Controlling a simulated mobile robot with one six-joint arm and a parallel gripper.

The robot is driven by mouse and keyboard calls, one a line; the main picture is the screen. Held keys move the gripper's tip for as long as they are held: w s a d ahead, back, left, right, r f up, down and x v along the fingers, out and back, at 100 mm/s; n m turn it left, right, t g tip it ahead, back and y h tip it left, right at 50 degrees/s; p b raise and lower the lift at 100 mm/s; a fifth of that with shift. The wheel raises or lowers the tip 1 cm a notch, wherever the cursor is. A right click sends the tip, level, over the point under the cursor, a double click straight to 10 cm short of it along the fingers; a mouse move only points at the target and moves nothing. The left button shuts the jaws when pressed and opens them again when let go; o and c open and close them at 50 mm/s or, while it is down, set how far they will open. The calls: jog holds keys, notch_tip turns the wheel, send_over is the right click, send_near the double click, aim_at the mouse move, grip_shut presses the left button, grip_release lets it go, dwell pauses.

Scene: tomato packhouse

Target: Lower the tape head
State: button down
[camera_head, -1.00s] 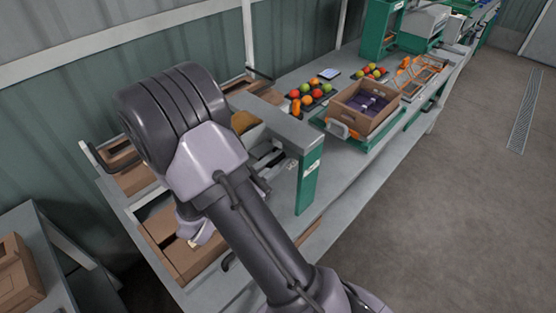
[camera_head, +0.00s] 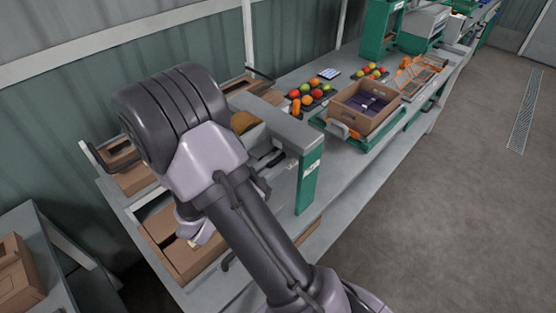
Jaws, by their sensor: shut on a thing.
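The case taper shows as a grey beam (camera_head: 268,118) on a green post (camera_head: 308,182), standing over the bench left of centre. A dark part under the beam (camera_head: 272,159), apparently the tape head, is only partly visible; my arm hides much of it. My arm crosses the middle of the view. A pale wrist part of mine shows below its bend, over an open carton.
An open brown carton (camera_head: 166,243) lies beneath my wrist. A crate with purple lining (camera_head: 345,112) stands on a green-edged platform right of the taper. Trays of tomatoes (camera_head: 308,98) lie behind it. More cartons (camera_head: 15,278) sit at lower left. The floor at right is clear.

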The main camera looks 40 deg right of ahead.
notch_tip(320, 180, down, 6)
jog(key=b, duration=0.2)
jog(key=shift+s, duration=0.1)
jog(key=c, duration=1.4)
grip_release()
jog(key=shift+o, duration=0.2)
jog(key=s+a+p, duration=0.1)
jog(key=a+p, duration=0.2)
jog(key=a, duration=1.4)
jog(key=shift+s+a+p, duration=0.15)
jog(key=shift+a+p, duration=0.1)
jog(key=shift+p, duration=0.05)
